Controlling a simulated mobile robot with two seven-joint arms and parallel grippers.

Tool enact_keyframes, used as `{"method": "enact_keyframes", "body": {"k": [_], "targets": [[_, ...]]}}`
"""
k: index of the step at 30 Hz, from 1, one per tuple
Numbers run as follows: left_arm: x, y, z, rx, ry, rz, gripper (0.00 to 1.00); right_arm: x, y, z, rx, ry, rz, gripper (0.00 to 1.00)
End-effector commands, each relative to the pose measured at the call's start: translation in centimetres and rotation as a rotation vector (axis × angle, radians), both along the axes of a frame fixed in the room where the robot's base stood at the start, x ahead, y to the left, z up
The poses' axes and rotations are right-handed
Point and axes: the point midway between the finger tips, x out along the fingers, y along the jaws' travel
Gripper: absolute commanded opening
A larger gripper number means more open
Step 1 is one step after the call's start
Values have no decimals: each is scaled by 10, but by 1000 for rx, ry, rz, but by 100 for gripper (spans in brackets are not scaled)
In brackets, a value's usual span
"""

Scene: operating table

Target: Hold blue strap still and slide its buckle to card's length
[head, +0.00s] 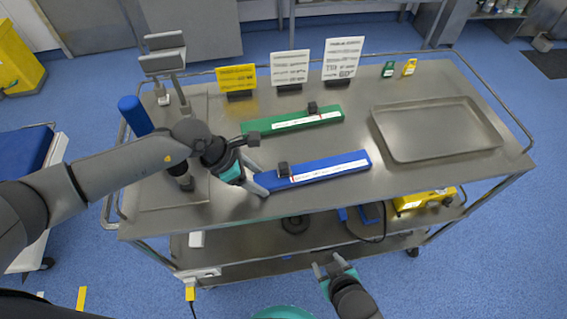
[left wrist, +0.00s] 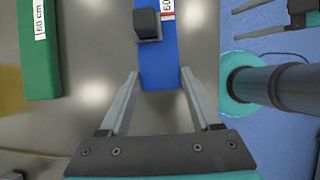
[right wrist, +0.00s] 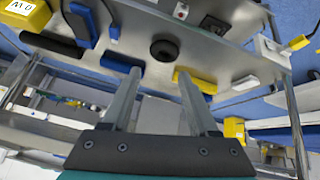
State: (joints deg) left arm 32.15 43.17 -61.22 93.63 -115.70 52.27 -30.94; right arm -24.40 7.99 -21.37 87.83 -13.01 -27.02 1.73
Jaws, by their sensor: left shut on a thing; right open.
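The blue strap (head: 335,166) lies flat near the table's front edge, with a white marked strip along it. Its dark buckle (head: 283,169) sits near the strap's left end; it also shows in the left wrist view (left wrist: 148,24). My left gripper (head: 259,179) is shut on the strap's left end, a finger (left wrist: 187,80) on each side, just short of the buckle. My right gripper (head: 329,264) is open and empty, low in front of the table. Three upright cards stand at the back: yellow (head: 237,78), white (head: 290,68) and larger white (head: 343,60); their print is hard to read.
A green strap (head: 300,122) with its own dark buckle (head: 312,107) lies behind the blue one. A metal tray (head: 436,158) fills the right side. Small green (head: 388,69) and yellow (head: 409,67) items stand behind it. A blue cylinder (head: 135,115) stands at left.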

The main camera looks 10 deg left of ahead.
Motion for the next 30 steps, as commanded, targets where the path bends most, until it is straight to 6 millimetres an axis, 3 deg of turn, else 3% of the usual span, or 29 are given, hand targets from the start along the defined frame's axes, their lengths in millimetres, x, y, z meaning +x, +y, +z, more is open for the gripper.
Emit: {"method": "enact_keyframes", "body": {"k": [6, 12, 15, 21, 30], "targets": [[0, 0, 1, -2, -2, 0, 9, 42, 55, 94, 171, -218, -17, 60], [0, 0, 1, -2, -2, 0, 9, 63, 80, 169, 299, -372, -44, 60], [0, 0, 1, -2, -2, 0, 9, 68, 85, 193, 339, -419, -54, 60], [0, 0, 1, -2, -2, 0, 9, 75, 90, 209, 369, -455, -63, 60], [0, 0, 1, -2, -2, 0, 9, 110, 103, 195, 368, -456, -62, 60]]}}
